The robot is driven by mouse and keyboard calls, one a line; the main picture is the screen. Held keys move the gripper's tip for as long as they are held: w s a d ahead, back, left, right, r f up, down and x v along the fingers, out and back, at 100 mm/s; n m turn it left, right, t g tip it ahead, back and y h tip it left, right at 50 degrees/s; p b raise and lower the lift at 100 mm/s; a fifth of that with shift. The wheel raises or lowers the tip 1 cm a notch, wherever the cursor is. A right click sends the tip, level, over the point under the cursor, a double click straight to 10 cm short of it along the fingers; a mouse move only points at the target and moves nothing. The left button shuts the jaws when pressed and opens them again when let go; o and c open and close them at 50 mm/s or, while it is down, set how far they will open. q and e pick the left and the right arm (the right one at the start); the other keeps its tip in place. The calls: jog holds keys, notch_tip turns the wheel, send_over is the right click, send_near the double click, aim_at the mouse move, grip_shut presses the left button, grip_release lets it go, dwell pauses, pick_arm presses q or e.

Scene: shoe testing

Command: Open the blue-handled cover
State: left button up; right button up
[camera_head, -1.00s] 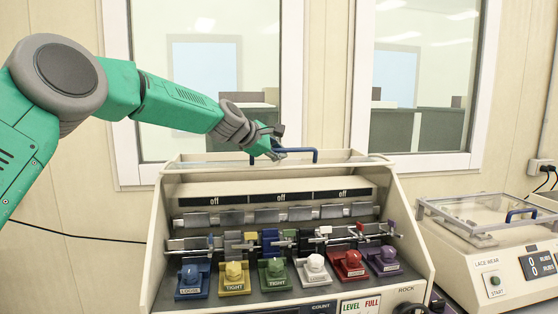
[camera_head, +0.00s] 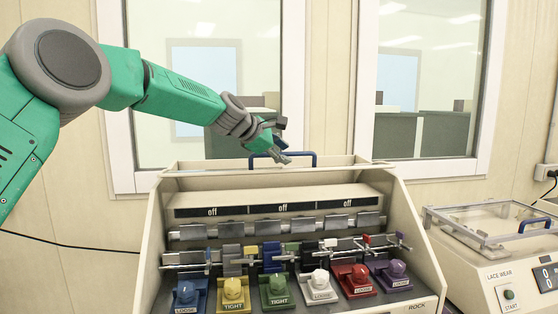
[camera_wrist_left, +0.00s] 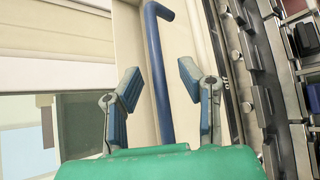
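The blue handle (camera_head: 300,156) is a bar on the pale cover frame (camera_head: 340,161) at the top rear of the large testing machine. The cover looks lowered. My left gripper (camera_head: 281,140) is at the handle's left and middle part in the head view. In the left wrist view my left gripper (camera_wrist_left: 160,90) is open, one finger on each side of the blue handle (camera_wrist_left: 157,70). Gaps show between the bar and both fingers. The fingers hide part of the handle in the head view. My right gripper is not in view.
The machine's front holds several coloured shoe-shaped pieces (camera_head: 318,287) below a row of metal clamps. A lace wear tester (camera_head: 480,245) with its own blue handle (camera_head: 535,225) stands at the right. Windows and a wall are behind.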

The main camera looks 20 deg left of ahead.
pick_arm(q)
jog(key=shift+s+d+f, duration=0.1)
jog(key=shift+s+d, duration=0.05)
jog(key=shift+d, duration=0.05)
jog(key=d+v, duration=0.1)
jog(key=v, duration=1)
jog(key=shift+s+a+r, duration=0.15)
jog(key=shift+s+r, duration=0.2)
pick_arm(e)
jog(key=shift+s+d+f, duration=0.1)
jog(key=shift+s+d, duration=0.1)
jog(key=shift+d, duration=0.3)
pick_arm(q)
jog(key=shift+a, duration=0.1)
